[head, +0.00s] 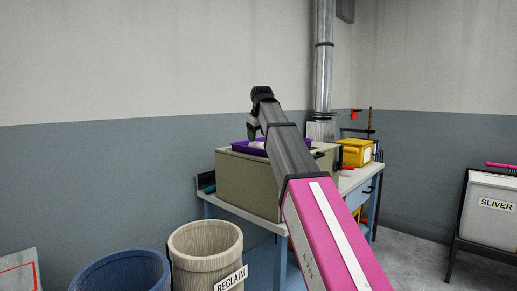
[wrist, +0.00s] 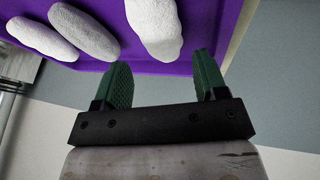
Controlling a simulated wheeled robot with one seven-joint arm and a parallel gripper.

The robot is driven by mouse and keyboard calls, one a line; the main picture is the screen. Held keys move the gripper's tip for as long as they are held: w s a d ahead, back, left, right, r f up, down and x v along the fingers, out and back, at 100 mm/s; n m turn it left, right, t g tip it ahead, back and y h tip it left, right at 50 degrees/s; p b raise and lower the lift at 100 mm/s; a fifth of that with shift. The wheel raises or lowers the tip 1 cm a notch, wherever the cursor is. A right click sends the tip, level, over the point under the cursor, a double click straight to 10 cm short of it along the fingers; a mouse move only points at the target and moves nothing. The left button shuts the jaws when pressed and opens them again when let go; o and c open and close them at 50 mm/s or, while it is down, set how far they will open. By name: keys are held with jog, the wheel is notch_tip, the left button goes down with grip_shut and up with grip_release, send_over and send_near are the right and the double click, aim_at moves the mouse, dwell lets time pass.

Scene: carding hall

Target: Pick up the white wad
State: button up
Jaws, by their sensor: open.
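A purple tray (head: 240,147) sits on top of a beige box, with a white wad (head: 257,145) partly visible in it. In the wrist view the tray (wrist: 195,25) holds a white wad (wrist: 155,27) just beyond my fingertips, roughly in line with the gap between them. A greyer wad (wrist: 85,31) and another pale wad (wrist: 42,39) lie to its left. My gripper (wrist: 162,62) has green fingers, spread open with nothing between them. In the head view my gripper (head: 252,129) is over the tray, partly hidden by my arm.
The beige box (head: 245,180) stands on a workbench (head: 250,217) against the wall. A yellow bin (head: 355,152) is to its right. A reclaim barrel (head: 205,255) and a blue barrel (head: 120,275) stand in front at left. A sliver bin (head: 490,215) is at far right, with open floor before it.

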aim_at(258, 144)
jog(key=shift+x, duration=2.5)
jog(key=shift+s+d+f, duration=0.1)
jog(key=shift+s+f, duration=0.05)
jog(key=shift+s, duration=0.05)
jog(key=c, duration=0.7)
